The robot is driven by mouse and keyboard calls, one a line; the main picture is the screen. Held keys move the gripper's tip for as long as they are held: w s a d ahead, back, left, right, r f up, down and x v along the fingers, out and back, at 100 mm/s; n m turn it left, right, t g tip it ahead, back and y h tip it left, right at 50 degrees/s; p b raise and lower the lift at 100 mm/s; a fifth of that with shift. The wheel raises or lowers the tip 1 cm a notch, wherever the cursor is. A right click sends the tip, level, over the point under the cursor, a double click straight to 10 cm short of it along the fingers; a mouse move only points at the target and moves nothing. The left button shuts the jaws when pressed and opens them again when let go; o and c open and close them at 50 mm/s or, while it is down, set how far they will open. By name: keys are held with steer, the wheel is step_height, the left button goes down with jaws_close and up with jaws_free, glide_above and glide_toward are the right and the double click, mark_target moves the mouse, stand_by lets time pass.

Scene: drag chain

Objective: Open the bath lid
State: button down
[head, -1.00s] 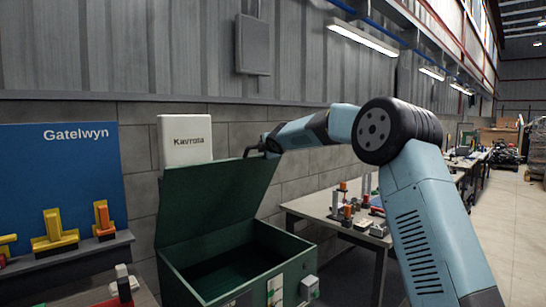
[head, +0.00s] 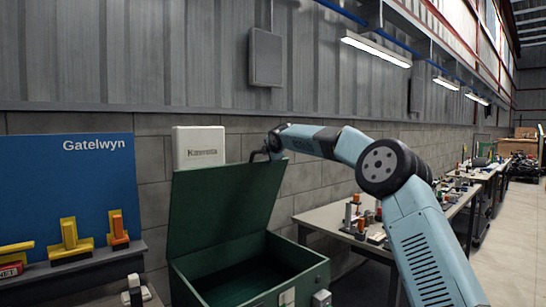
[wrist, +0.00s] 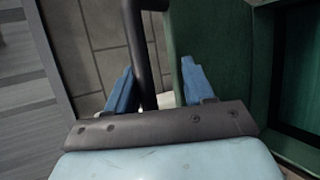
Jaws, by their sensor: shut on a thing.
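The bath is a dark green open box (head: 305,268) at the lower middle of the head view. Its green lid (head: 225,205) stands raised at the back, steeply tilted, and the dark inside shows. My gripper (head: 268,150) is at the lid's upper right corner. The green lid panel (wrist: 225,50) runs right beside the handle. The exact finger contact is partly hidden.
A white Kavrota box (head: 199,140) is on the wall behind the lid. A blue Gatelwyn board (head: 75,180) with a shelf of yellow and orange parts stands left. A workbench (head: 330,222) with small parts is to the right. A clear aisle (head: 515,220) lies far right.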

steer(key=shift+a+f, duration=0.45)
steer(key=shift+f, duration=0.15)
steer(key=c, duration=1)
jaws_free()
steer(key=shift+c, duration=0.3)
steer(key=v, duration=1.4)
steer(key=shift+w+r, duration=0.2)
steer(key=shift+r, duration=0.05)
